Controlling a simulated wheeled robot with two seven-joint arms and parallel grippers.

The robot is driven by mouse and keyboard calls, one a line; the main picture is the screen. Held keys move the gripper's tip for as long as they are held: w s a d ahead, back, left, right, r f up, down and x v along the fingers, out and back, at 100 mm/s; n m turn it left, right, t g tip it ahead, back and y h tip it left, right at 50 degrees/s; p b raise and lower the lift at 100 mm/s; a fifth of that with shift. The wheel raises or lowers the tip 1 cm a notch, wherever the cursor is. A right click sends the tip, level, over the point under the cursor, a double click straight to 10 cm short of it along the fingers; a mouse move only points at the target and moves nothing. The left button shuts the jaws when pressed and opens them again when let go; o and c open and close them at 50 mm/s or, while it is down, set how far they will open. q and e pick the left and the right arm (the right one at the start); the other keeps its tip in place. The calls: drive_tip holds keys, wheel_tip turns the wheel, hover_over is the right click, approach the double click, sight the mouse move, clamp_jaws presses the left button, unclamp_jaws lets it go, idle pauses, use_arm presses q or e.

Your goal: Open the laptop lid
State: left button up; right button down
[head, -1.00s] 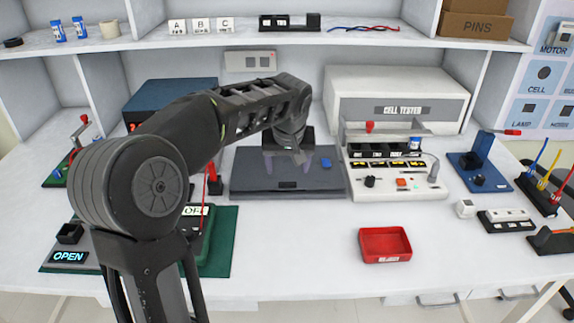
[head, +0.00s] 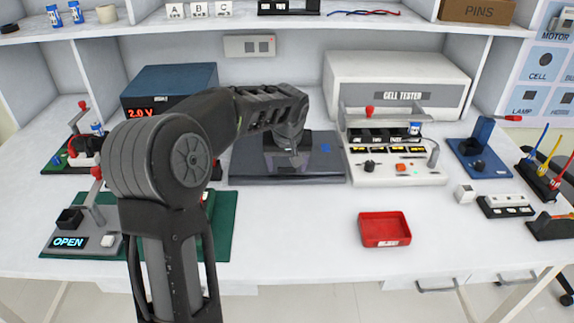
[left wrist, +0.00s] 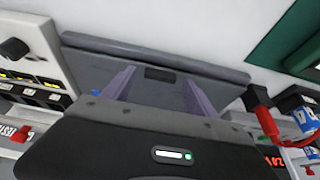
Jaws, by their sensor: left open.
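The laptop (head: 250,174) is a dark grey slab lying flat on the white bench, with its lid down. A small blue patch (head: 325,147) shows on its top at the right. My left gripper (head: 287,166) is over the lid near its front edge, with fingers spread and nothing between them. In the left wrist view the two purple-grey fingers (left wrist: 160,80) point toward the laptop's thick grey edge (left wrist: 215,69), where a dark notch (left wrist: 160,73) lies between them. Whether the fingertips touch the lid cannot be told. My right gripper is out of view.
A white cell tester (head: 397,90) and its switch panel (head: 400,176) stand right of the laptop. A red tray (head: 385,230) lies front right. A green mat (head: 225,215) with a device showing OPEN is front left. The bench in front of the laptop is clear.

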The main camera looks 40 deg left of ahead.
use_arm(q)
drive_tip(key=shift+w+f, duration=0.1)
drive_tip(key=shift+f, duration=0.15)
clamp_jaws()
idle(0.7)
